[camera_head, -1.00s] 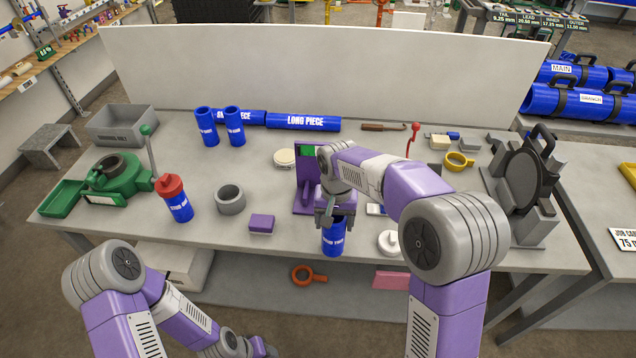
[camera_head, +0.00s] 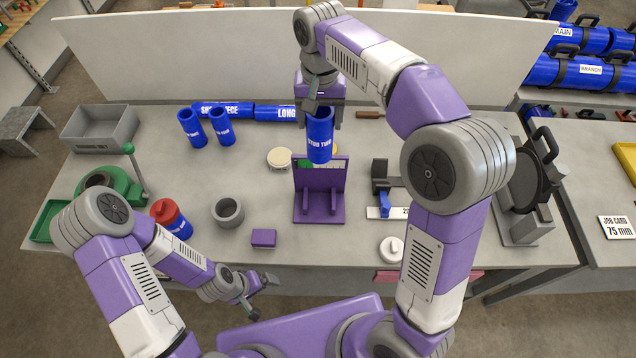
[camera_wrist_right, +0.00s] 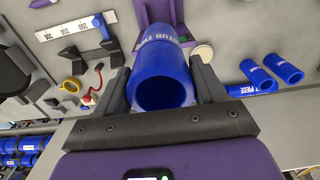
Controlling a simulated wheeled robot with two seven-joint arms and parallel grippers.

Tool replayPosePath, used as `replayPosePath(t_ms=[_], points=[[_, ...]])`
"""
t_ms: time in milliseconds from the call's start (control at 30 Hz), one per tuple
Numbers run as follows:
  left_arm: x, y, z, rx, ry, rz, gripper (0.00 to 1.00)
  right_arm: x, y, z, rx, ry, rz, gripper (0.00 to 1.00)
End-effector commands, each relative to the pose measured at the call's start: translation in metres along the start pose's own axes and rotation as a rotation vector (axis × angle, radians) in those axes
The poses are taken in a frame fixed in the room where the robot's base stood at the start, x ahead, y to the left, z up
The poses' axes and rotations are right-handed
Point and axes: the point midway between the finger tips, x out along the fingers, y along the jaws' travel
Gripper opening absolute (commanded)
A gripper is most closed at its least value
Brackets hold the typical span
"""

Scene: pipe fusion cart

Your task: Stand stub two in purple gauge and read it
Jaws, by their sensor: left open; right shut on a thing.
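Stub two (camera_head: 320,137) is a blue tube lettered "STUB TWO". My right gripper (camera_head: 325,105) is shut on its upper part and holds it nearly upright in the air. In the right wrist view the blue stub (camera_wrist_right: 162,70) sits between the two dark fingers (camera_wrist_right: 165,90), its open end facing the camera. The purple gauge (camera_head: 320,212) stands on the bench, with an upright back plate and two ribs on its base. The stub is in front of the plate's top in the head view and covers part of it. My left gripper (camera_head: 258,290) is open and empty at the bench's front edge.
Two blue tubes (camera_head: 192,128) stand at the back left near the long blue pieces (camera_head: 272,112).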

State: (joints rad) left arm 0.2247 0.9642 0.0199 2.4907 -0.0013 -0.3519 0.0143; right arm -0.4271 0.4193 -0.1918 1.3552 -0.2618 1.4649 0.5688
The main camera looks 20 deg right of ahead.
Motion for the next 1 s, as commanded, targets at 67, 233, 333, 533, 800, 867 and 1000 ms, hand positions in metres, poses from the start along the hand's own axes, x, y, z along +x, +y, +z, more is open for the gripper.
replayPosePath(t_ms=[67, 233, 333, 533, 800, 867, 1000], points=[[0.006, -0.002, 0.000, -0.001, -0.001, 0.000, 0.96, 0.027, 0.001, 0.001, 0.000, -0.005, 0.004, 0.13], [0.010, -0.004, 0.000, -0.001, -0.001, 0.000, 0.96, 0.073, 0.001, 0.000, 0.001, -0.005, 0.004, 0.13], [0.012, -0.004, 0.000, 0.000, -0.001, 0.000, 0.96, 0.100, 0.001, 0.001, 0.000, -0.005, 0.003, 0.13], [0.014, -0.005, -0.001, 0.000, 0.000, 0.000, 0.96, 0.153, 0.001, 0.001, 0.000, -0.005, 0.003, 0.13], [0.015, -0.006, -0.001, 0.000, 0.000, 0.000, 0.96, 0.204, 0.001, 0.000, 0.000, -0.001, 0.002, 0.13], [0.015, -0.006, -0.001, 0.000, 0.000, 0.000, 0.96, 0.208, 0.001, 0.000, 0.000, 0.000, 0.001, 0.13], [0.015, -0.006, -0.001, 0.000, 0.000, 0.000, 0.96, 0.223, 0.001, 0.000, 0.000, -0.003, 0.003, 0.13]])
